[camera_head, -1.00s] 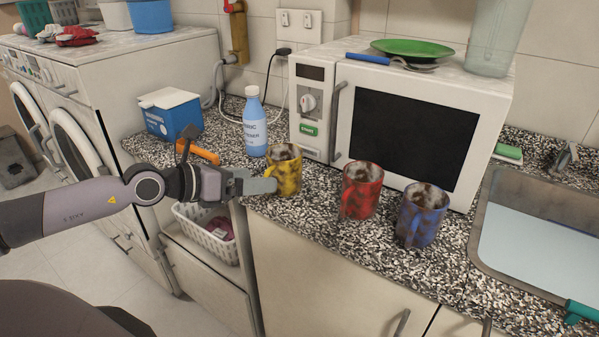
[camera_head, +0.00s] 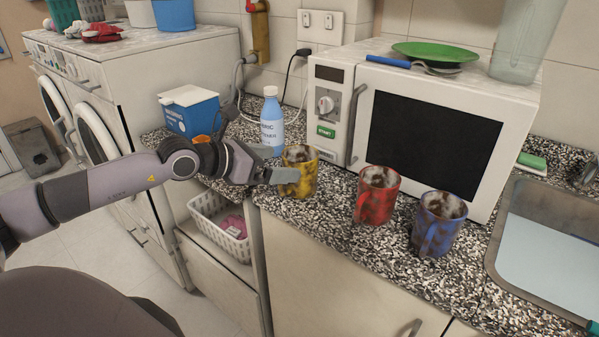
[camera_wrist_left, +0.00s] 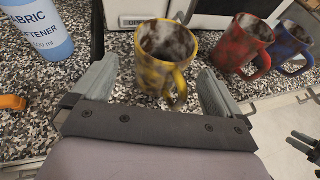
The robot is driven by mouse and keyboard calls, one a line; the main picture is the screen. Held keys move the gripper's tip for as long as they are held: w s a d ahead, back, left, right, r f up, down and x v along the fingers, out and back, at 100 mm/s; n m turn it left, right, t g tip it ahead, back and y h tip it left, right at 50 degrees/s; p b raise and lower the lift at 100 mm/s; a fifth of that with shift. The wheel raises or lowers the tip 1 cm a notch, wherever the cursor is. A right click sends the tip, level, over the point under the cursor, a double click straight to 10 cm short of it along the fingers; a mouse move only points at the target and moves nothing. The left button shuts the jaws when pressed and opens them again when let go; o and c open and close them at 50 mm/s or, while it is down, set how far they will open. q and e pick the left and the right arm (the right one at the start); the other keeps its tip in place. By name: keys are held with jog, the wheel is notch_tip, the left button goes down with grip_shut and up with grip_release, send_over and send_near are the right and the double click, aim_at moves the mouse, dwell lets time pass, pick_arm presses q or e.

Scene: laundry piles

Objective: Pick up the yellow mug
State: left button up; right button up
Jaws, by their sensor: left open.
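The yellow mug (camera_head: 301,176), stained with dark patches, stands upright on the speckled counter in front of the microwave's left side. It also shows in the left wrist view (camera_wrist_left: 158,72), with its handle toward the gripper. My left gripper (camera_head: 279,174) is open at the mug's left side in the head view. In the left wrist view the two fingers (camera_wrist_left: 156,92) lie to either side of the mug's near part, with the mug and its handle between them. I cannot tell whether a finger touches it. My right gripper is not clearly seen in the head view.
A red mug (camera_head: 376,196) and a blue mug (camera_head: 438,226) stand to the right. A fabric softener bottle (camera_head: 271,124) and a blue box (camera_head: 190,112) stand behind and left. The microwave (camera_head: 521,88) is behind the mugs; a sink (camera_head: 507,215) is at far right.

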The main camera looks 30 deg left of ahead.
aim_at(284, 161)
pick_arm(q)
jog(key=x, duration=0.2)
jog(key=p+x, duration=0.1)
jog(key=shift+w+d+r, duration=0.15)
jog(key=shift+w+d, duration=0.1)
jog(key=shift+d, duration=0.05)
jog(key=shift+w+d+f, duration=0.2)
jog(key=shift+w+f, duration=0.15)
jog(key=shift+w, duration=0.15)
jog(key=c, duration=0.9)
jog(key=shift+r, duration=0.1)
jog(key=shift+c, duration=0.9)
